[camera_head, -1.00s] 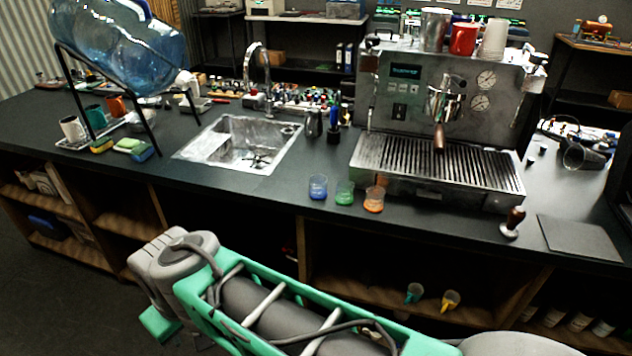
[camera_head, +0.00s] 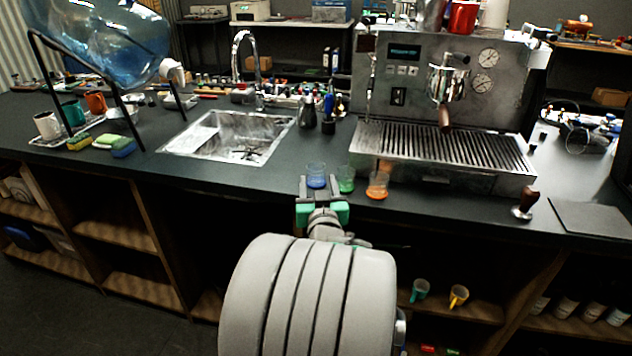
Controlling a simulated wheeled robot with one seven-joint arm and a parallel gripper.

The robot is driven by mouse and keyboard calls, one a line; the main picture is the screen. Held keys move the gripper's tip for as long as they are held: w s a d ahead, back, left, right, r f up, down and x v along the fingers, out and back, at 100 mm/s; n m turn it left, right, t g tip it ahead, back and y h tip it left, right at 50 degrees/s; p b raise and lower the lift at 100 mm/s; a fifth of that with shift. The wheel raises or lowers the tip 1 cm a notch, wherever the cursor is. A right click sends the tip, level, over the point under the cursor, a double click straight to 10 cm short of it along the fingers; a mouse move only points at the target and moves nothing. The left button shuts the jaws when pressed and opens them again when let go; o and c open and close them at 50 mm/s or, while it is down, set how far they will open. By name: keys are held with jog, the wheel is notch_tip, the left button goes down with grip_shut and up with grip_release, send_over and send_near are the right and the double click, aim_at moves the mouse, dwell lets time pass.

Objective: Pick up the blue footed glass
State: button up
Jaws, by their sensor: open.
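The blue footed glass (camera_head: 316,175) is the leftmost of three small glasses near the front edge of the black counter (camera_head: 240,185). The green glass (camera_head: 346,180) stands just to its right, and the orange glass (camera_head: 378,186) is farther right. My gripper (camera_head: 317,187) is open, at the counter's front edge, directly in front of the blue glass. Its fingers point toward the glass, and the lower part of the glass is close to or between them. I cannot tell whether they touch it.
The espresso machine (camera_head: 448,128) stands behind and right of the glasses. A sink (camera_head: 232,137) is behind left, with a tall faucet (camera_head: 240,62). A tamper (camera_head: 525,204) stands at the right front edge. The counter left of the blue glass is clear.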

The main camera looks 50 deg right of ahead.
aim_at(317, 172)
jog(key=p+x, duration=0.1)
jog(key=x, duration=0.5)
jog(key=shift+d, duration=0.2)
jog(key=shift+r, duration=0.1)
jog(key=shift+c, duration=0.4)
jog(key=c, duration=1.1)
